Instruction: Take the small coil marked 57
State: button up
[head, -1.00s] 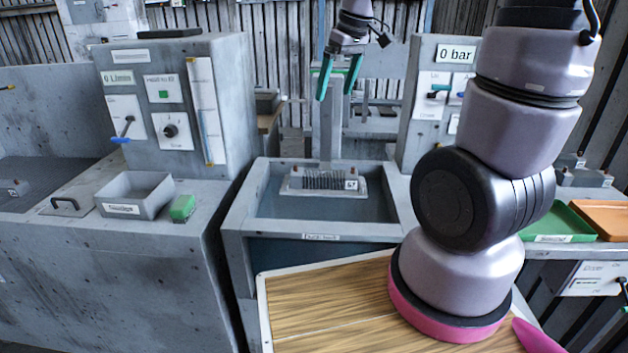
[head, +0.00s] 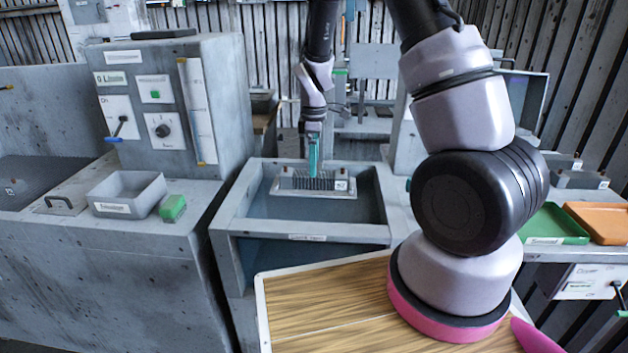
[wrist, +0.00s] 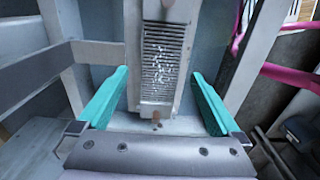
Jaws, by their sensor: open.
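A small finned coil (head: 292,184) lies in the grey basin (head: 232,212) in the middle of the head view. It has a white tag at its right end, which is hard to read now. My gripper (head: 313,168) points down over the coil, its teal fingers seen nearly edge-on and covering part of it. In the wrist view, my gripper (wrist: 160,76) is open, with one finger on each side of the finned coil (wrist: 163,60). Nothing is held. Whether the fingertips are down at the coil's height I cannot tell.
A control housing (head: 215,75) with a knob and lever stands to the left of the basin. A grey tray (head: 127,212) and a green block (head: 173,208) sit before it. Green (head: 548,240) and orange (head: 622,238) trays lie at right. A wooden board (head: 320,315) is in front.

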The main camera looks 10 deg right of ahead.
notch_tip(320, 180, down, 5)
jog(key=shift+f, duration=0.15)
jog(key=shift+c, duration=0.3)
grip_shut()
